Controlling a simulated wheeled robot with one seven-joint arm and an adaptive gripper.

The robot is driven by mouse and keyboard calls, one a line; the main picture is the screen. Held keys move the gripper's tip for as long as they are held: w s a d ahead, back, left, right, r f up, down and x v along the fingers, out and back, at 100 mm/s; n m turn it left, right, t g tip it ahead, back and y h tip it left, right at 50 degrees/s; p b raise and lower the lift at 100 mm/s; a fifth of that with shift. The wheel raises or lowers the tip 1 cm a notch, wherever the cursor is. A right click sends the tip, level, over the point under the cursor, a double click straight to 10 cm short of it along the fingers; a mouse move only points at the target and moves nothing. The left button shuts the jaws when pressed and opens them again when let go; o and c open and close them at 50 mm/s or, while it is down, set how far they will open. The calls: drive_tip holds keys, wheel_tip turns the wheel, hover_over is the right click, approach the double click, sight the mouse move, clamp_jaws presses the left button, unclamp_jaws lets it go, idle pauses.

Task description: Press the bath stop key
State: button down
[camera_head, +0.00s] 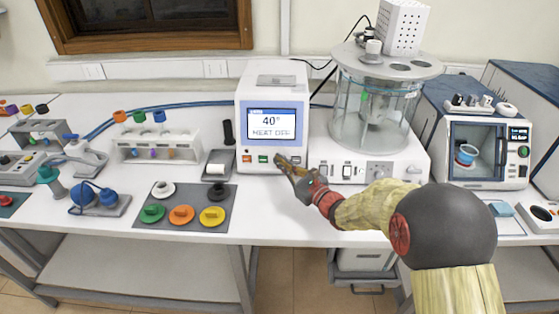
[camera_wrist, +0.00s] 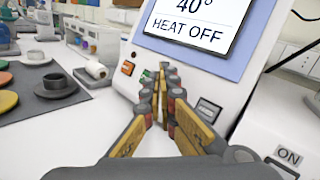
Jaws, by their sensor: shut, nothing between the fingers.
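The bath control unit (camera_head: 272,95) is a white box with a blue-framed screen (camera_head: 271,123) reading "40°" and "HEAT OFF". Below the screen is a row of keys: an orange key (camera_head: 247,158) at the left, then a green key (camera_head: 263,159). The wrist view shows the orange key (camera_wrist: 127,68) and a grey key (camera_wrist: 207,111) right of my fingers. I cannot read which is the stop key. My gripper (camera_head: 280,160) is shut and empty, its tips at the front panel just right of the green key, hiding part of the row. Contact cannot be told.
The glass bath (camera_head: 372,112) stands on a white base with switches to the right. A grey mat (camera_head: 187,224) with coloured lids and cups lies at the left front, and a small roll holder (camera_head: 217,166) stands beside the unit. Bare table lies before the unit.

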drive_tip(key=s, duration=0.1)
drive_tip(key=s+r+p, duration=0.1)
drive_tip(key=s, duration=0.2)
drive_tip(key=shift+s+a+r, duration=0.1)
drive_tip(key=shift+s+r, duration=0.25)
drive_tip(key=shift+r, duration=0.05)
idle(0.9)
